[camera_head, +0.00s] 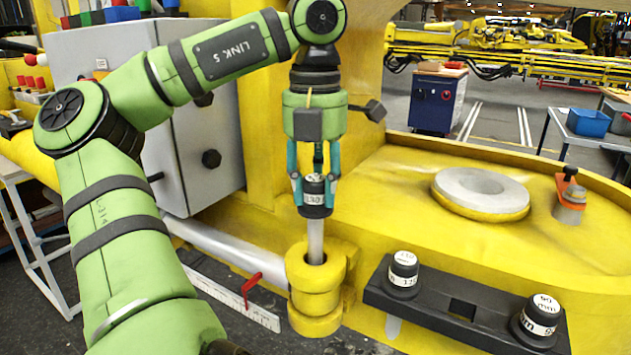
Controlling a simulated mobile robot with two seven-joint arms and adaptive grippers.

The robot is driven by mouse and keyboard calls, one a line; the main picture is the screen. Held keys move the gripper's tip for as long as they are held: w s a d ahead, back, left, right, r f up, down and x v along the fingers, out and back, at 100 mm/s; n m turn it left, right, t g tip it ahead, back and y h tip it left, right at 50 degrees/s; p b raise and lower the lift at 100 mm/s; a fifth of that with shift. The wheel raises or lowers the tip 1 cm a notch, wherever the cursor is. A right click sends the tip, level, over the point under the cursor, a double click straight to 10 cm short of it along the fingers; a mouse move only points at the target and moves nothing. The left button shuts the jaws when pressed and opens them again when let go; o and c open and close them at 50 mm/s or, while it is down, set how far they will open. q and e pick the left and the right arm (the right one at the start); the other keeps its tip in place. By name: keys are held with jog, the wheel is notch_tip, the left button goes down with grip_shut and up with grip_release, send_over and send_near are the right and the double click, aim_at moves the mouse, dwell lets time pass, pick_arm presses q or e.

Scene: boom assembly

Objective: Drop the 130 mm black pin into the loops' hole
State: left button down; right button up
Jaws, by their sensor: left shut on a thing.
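My left gripper (315,186) points straight down and is shut on the black head of the 130 mm pin (315,212). The head has a white label band, partly covered by the fingers. The pin's silver shaft hangs upright below it. Its lower end is at the mouth of the hole in the stacked yellow loops (316,303); I cannot tell how deep it reaches. The black head is clearly above the loops' top face. My right gripper is out of view.
A black rack (458,309) at the lower right holds a 110 pin (403,272) and a 90 mm pin (541,314), with an empty square slot between.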

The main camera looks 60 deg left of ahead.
aim_at(315, 233)
pick_arm(q)
jog(key=shift+f+b, duration=3.6)
jog(key=shift+f, duration=0.65)
jog(key=c, duration=0.8)
grip_release()
jog(key=shift+o, duration=0.2)
notch_tip(315, 233, up, 12)
jog(key=shift+s+r, duration=0.1)
